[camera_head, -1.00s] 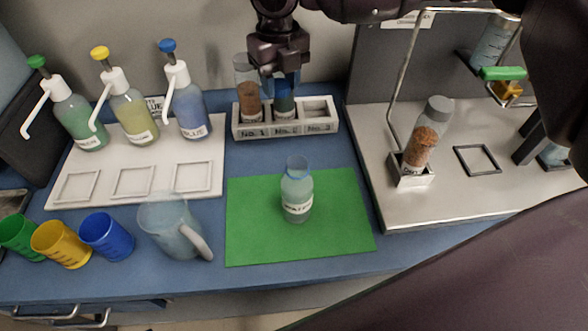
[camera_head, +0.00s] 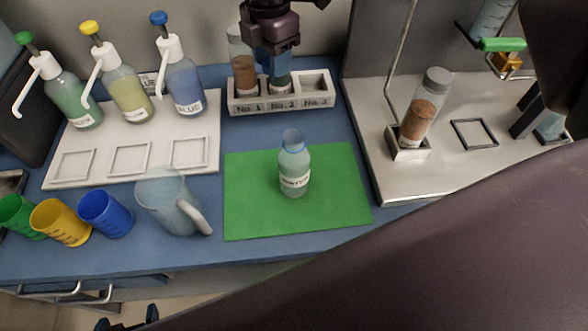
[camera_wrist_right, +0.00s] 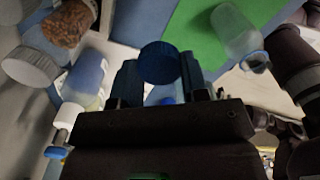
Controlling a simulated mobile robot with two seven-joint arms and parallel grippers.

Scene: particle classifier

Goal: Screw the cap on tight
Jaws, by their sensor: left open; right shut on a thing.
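A clear bottle (camera_head: 294,172) with a label stands upright on the green mat (camera_head: 340,220). Its open neck shows in the right wrist view, where the bottle (camera_wrist_right: 235,32) is at the upper right. My right gripper (camera_head: 279,72) is high at the back, in front of the numbered rack in the head view. In the right wrist view its fingers (camera_wrist_right: 160,82) are shut on a round blue cap (camera_wrist_right: 160,62), apart from the bottle. My left gripper (camera_head: 127,319) is at the lower left edge of the head view, open, mostly cut off and away from the bottle.
The rack (camera_head: 285,107) holds tubes in slots 1 and 2; slot 3 is empty. Pump bottles stand on a white tray (camera_head: 200,150) at left. A clear jug (camera_head: 172,200) and coloured cups are left of the mat. A steel stand (camera_head: 400,185) is at right.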

